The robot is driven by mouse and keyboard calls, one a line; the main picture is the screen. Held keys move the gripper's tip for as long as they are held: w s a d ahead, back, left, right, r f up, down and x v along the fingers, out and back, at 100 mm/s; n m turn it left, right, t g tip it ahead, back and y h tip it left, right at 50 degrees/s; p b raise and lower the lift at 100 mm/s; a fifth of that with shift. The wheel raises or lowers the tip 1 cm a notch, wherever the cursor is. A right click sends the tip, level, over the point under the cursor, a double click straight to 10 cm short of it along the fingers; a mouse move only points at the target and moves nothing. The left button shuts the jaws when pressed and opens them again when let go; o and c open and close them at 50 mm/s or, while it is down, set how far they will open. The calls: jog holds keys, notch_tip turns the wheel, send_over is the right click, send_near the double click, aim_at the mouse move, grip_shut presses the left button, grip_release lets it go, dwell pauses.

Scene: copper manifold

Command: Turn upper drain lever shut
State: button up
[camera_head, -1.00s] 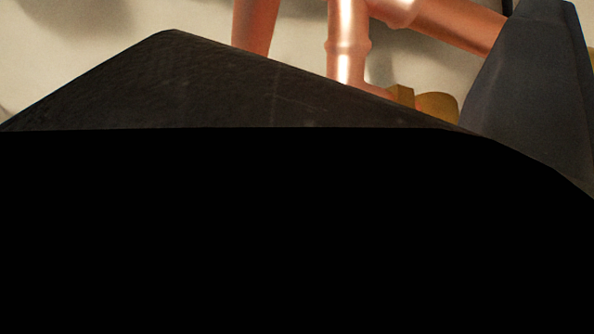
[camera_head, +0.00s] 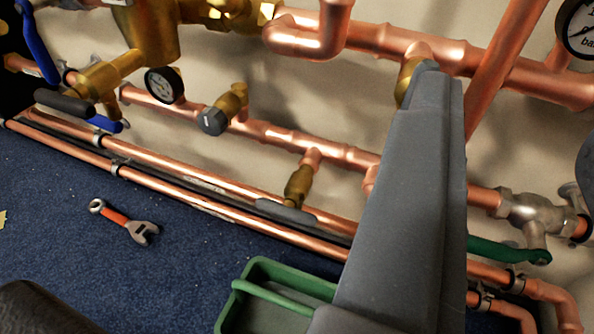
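A brass drain fitting (camera_head: 405,80) hangs from the upper copper pipe (camera_head: 375,38). Most of it is hidden behind a grey part that I take to be my gripper (camera_head: 425,80), and no lever shows on it. The grey part rises from the bottom edge, with its tip over the fitting; I cannot tell whether they touch. Only this one side of the gripper shows clearly, so its opening cannot be judged. A second brass drain valve (camera_head: 299,186) hangs from the pipe below, with a grey lever (camera_head: 285,212) lying roughly along the pipes.
A green lever (camera_head: 508,250) sits on a silver valve (camera_head: 535,212) at right. Blue (camera_head: 38,40) and black (camera_head: 62,105) levers are at left. A green tray (camera_head: 262,268) and an orange-handled wrench (camera_head: 125,222) lie on the blue floor. A dark shape fills the lower-left corner.

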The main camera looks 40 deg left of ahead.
notch_tip(320, 180, down, 4)
jog(key=s, duration=0.3)
jog(key=shift+y, duration=0.4)
jog(key=shift+a+b+x, duration=0.15)
jog(key=shift+b+x, duration=0.7)
jog(key=shift+x, duration=2.7)
jog(key=shift+a+b+x, duration=0.2)
jog(key=shift+b+x, duration=0.6)
jog(key=shift+x, duration=2.75)
jog(key=shift+s+r, duration=0.1)
jog(key=shift+r, duration=0.05)
